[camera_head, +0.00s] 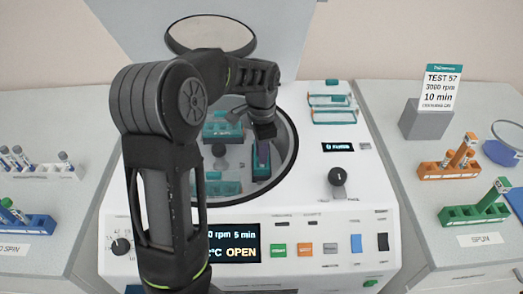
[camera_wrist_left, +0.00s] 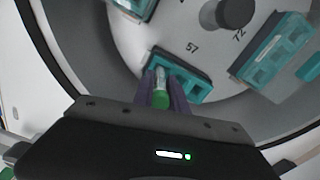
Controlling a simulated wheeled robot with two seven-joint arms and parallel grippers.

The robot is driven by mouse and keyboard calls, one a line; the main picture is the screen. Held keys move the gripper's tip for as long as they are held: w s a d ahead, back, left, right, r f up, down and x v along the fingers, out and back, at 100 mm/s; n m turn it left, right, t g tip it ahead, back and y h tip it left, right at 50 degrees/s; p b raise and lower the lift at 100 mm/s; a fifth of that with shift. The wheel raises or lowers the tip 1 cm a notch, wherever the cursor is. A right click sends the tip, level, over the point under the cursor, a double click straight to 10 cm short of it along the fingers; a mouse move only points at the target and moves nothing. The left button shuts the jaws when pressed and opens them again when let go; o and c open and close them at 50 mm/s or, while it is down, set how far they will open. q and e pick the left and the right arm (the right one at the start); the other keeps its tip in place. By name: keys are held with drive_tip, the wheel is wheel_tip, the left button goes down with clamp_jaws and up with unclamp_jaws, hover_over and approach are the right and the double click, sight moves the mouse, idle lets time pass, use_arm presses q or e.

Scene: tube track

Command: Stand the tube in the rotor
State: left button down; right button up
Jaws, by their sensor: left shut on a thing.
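My left gripper (camera_head: 262,156) reaches down into the open centrifuge bowl, and its purple fingers are shut on a green-capped tube. In the left wrist view the tube (camera_wrist_left: 160,92) sits between the fingers (camera_wrist_left: 161,98), cap towards the camera. Its far end is at a teal rotor bucket (camera_wrist_left: 193,84) near the number 57; I cannot tell how deep it is in a hole. Other teal buckets (camera_wrist_left: 273,50) sit around the grey hub (camera_wrist_left: 232,12) of the rotor. My arm hides part of the bowl in the head view. My right gripper is not in view.
The white centrifuge (camera_head: 345,215) has a raised lid and a display reading OPEN. On the right bench are an orange rack (camera_head: 437,171) and a green rack (camera_head: 455,215) with tubes. A blue rack (camera_head: 35,225) and a white rack (camera_head: 45,171) with tubes are at left.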

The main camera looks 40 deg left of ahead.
use_arm(q)
drive_tip(key=shift+f+b, duration=0.55)
drive_tip(key=shift+f, duration=0.4)
drive_tip(key=c, duration=1.3)
unclamp_jaws()
drive_tip(key=shift+o, duration=0.2)
drive_tip(key=shift+r, duration=3.9)
